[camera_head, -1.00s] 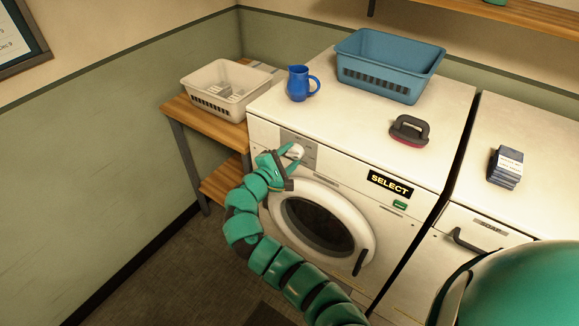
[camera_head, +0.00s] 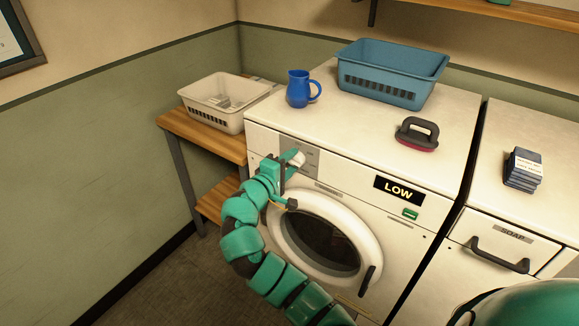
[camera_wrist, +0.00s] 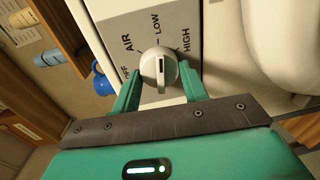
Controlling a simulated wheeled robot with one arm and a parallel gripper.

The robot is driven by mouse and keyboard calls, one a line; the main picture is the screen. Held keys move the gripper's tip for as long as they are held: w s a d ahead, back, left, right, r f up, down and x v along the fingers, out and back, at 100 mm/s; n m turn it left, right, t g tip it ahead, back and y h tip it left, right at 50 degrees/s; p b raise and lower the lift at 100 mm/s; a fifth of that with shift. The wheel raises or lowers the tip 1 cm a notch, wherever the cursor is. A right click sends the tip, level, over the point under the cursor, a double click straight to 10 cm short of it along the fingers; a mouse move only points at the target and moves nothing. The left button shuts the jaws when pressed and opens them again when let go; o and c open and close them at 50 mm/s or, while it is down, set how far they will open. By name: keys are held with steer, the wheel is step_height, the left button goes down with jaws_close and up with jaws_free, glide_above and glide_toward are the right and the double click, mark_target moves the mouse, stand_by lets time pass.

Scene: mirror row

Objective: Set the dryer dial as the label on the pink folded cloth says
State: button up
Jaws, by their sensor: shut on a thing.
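The white dryer dial (camera_head: 298,158) sits on a grey panel at the dryer's upper left front. My gripper (camera_head: 289,163) is on it. In the wrist view the dial (camera_wrist: 158,66) stands between my two green fingers, and the gripper (camera_wrist: 157,82) is shut on it. The panel is printed OFF, AIR, LOW and HIGH. The dial's dark mark lies toward the LOW side. The dryer's display (camera_head: 399,190) reads LOW. The pink folded cloth and its label are not in view.
A blue jug (camera_head: 300,89), a blue basket (camera_head: 392,74) and a dark-handled brush (camera_head: 417,134) stand on the dryer (camera_head: 350,125). A pale basket (camera_head: 222,103) is on the wooden shelf at left. Dark stacked packs (camera_head: 523,169) lie on the right machine.

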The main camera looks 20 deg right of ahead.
steer(key=o, duration=1)
steer(key=b+v, duration=0.1)
steer(key=v, duration=1.6)
steer(key=shift+s+a+f, duration=0.1)
steer(key=shift+s+f, duration=0.05)
